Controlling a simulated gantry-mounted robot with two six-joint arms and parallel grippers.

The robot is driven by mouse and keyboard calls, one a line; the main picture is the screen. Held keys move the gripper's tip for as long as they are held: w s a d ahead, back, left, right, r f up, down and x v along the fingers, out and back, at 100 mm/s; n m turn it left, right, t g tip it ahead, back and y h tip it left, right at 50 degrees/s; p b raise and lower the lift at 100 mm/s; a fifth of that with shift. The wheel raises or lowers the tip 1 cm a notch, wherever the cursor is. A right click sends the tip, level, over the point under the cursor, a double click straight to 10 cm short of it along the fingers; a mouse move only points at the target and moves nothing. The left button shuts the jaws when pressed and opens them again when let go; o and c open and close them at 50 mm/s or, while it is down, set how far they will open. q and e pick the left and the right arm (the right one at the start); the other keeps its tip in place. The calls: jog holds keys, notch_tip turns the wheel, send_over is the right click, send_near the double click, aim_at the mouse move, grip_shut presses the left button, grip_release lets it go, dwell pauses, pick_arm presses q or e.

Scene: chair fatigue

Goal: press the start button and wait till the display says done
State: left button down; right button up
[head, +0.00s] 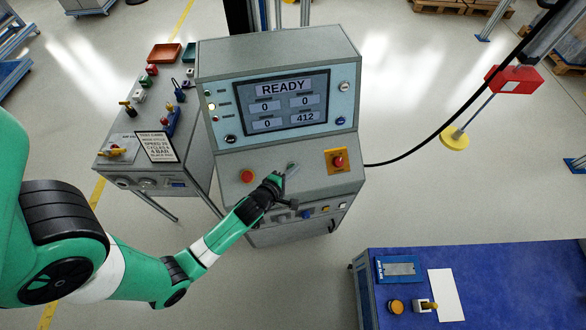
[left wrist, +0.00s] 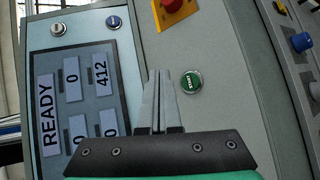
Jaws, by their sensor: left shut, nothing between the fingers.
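The grey console's display (head: 283,103) reads READY, with fields 0, 0, 0 and 412; it also shows sideways in the left wrist view (left wrist: 75,90). The green round START button (left wrist: 191,82) is on the sloped panel, just right of my left fingertips in the left wrist view. My left gripper (head: 291,170) is shut and empty, its fingers over the middle of the panel; its fingers (left wrist: 160,78) also show in the wrist view. In the head view the START button is hidden behind the gripper. I cannot tell whether the fingers touch the panel. My right gripper is not in view.
A red button (head: 247,176) sits left on the panel, and a red button on a yellow plate (head: 338,161) sits right. A side cabinet (head: 187,125) with switches and a sign stands left. A blue table (head: 510,290) is at the lower right. A black cable runs right.

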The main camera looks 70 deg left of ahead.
pick_arm(q)
jog(key=a+f+b, duration=0.1)
jog(key=f, duration=0.1)
jog(key=a+f, duration=0.1)
jog(key=a+f+b, duration=0.1)
jog(key=f, duration=0.1)
jog(key=shift+w+a+f+b, duration=0.25)
jog(key=shift+a+f+b, duration=0.05)
jog(key=shift+b, duration=0.05)
dwell(1.7)
jog(key=shift+a+f+b, duration=0.2)
jog(key=shift+f+b, duration=0.1)
jog(key=shift+f, duration=0.05)
jog(key=shift+w+a+f+b, duration=0.1)
jog(key=shift+a+f+b, duration=0.1)
jog(key=shift+f+b, duration=0.1)
dwell(0.5)
dwell(0.4)
jog(key=shift+d+r+p, duration=0.4)
jog(key=shift+r+p, duration=0.2)
jog(key=shift+r, duration=0.05)
